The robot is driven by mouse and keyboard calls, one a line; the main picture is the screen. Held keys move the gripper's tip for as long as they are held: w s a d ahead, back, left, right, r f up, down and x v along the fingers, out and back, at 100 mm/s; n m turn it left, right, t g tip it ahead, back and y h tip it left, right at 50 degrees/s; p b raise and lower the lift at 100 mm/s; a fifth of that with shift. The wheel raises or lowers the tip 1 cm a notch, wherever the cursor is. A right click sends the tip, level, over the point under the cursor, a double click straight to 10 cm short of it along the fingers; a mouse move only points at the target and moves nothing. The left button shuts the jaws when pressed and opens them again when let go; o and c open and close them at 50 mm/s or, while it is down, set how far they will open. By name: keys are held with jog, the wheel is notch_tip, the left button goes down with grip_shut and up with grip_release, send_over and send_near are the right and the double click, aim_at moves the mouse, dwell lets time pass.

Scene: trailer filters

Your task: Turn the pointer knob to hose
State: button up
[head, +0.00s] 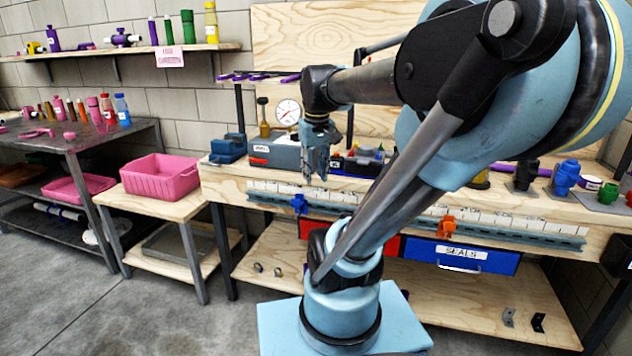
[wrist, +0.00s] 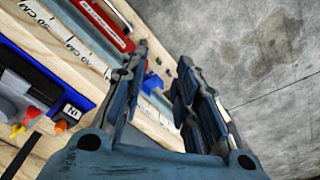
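My gripper (head: 316,178) hangs with its fingers down, in front of and above the workbench's front edge. In the wrist view its two fingers (wrist: 163,56) stand apart with nothing held between them. I cannot make out a pointer knob or the word hose for certain. In the wrist view, a small yellow part (wrist: 17,130) and an orange part (wrist: 61,127) lie at the lower left, near a blue unit with an "IN" label (wrist: 70,110). Neither touches the fingers. My arm hides part of the bench in the head view.
The wooden workbench (head: 232,176) carries a grey box (head: 285,154) and a dial gauge (head: 288,112). A blue clamp (head: 299,204) and an orange clamp (head: 446,227) sit on the front rail. A blue SEALS drawer (head: 490,262) hangs below. A pink crate (head: 160,177) stands left.

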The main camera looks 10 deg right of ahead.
jog(key=shift+s+f+n, duration=0.3)
jog(key=shift+s+f, duration=0.6)
jog(key=shift+f, duration=0.2)
